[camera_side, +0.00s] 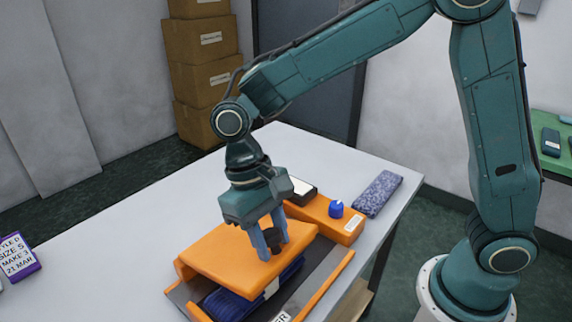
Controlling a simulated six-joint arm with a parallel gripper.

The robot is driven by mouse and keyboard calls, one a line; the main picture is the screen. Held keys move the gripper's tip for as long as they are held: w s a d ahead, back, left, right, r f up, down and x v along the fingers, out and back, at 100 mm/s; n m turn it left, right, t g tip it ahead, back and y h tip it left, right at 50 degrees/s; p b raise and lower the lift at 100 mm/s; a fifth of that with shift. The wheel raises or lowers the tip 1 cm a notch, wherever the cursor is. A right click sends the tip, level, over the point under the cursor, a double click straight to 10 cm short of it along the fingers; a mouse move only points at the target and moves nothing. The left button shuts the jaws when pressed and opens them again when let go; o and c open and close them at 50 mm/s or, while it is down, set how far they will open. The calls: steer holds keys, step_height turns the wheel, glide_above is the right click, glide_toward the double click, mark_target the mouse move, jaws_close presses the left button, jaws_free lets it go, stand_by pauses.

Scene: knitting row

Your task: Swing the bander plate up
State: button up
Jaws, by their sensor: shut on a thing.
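The bander plate (225,262) is a flat orange slab on the orange bander, on the white table. It stands above a folded dark blue knit bundle (234,303), with its front edge clear of the bander's bed. My gripper (273,248) points down over the plate's right part. Its blue fingers are shut on a black knob (272,240) on the plate. A pale band shows around the bundle under the plate's front edge. The plate's hinge is not clearly visible.
Right of the plate, an orange housing (325,220) carries a blue dial (336,208) and a dark box with a white top. A speckled blue folded knit (378,194) lies near the table's right edge. A purple sign (19,258) stands at far left.

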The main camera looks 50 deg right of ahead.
steer(key=shift+w+r+g, duration=0.6)
steer(key=shift+w+r, duration=0.25)
steer(key=shift+r, duration=0.2)
steer(key=shift+w, duration=0.1)
steer(key=shift+w+r, duration=1.15)
steer(key=shift+w, duration=0.1)
steer(key=shift+w+r+t, duration=0.45)
steer(key=shift+w+t, duration=0.05)
steer(key=shift+w, duration=0.15)
steer(key=shift+w+r+t, duration=0.45)
steer(key=shift+w+t, duration=0.05)
steer(key=shift+w, duration=0.25)
